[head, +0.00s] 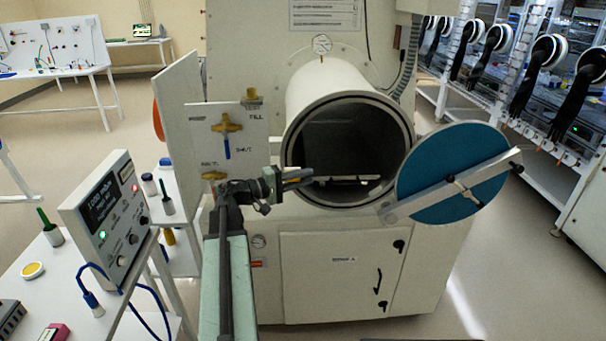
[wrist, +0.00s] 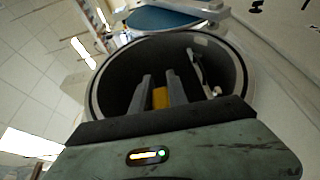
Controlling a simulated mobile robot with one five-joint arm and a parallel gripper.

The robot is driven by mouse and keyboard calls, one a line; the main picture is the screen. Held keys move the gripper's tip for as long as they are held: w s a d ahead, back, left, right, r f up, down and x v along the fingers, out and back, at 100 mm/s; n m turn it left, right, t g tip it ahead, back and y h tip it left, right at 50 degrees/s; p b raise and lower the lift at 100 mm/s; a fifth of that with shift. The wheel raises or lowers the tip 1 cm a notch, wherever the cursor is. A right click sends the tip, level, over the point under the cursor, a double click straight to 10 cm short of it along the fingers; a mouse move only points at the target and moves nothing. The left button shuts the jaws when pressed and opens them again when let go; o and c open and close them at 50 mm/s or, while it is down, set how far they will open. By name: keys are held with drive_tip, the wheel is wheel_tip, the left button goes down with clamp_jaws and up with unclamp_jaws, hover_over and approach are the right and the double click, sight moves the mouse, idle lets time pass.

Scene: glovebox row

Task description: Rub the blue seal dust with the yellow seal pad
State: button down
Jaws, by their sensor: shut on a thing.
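My gripper (head: 299,181) is in front of the round chamber mouth (head: 289,150), towards its lower left. In the wrist view its two fingers (wrist: 160,92) are shut on a yellow block, the yellow seal pad (wrist: 160,98), and point into the dark opening. The pad is hard to make out in the head view. I cannot pick out the blue seal dust for certain. The open round door (head: 425,180) at the right has a broad blue inner face, also at the top of the wrist view (wrist: 165,19). The pad appears apart from the door.
A white valve panel (head: 255,150) with brass fittings stands close left of my gripper. A tray (head: 345,180) lies inside the chamber. The door's metal bar (head: 425,199) crosses its face. A bench at lower left holds a control box (head: 106,217) and a yellow disc (head: 33,271).

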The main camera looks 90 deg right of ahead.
drive_tip(key=a, duration=0.3)
drive_tip(key=shift+s, duration=0.15)
idle(0.3)
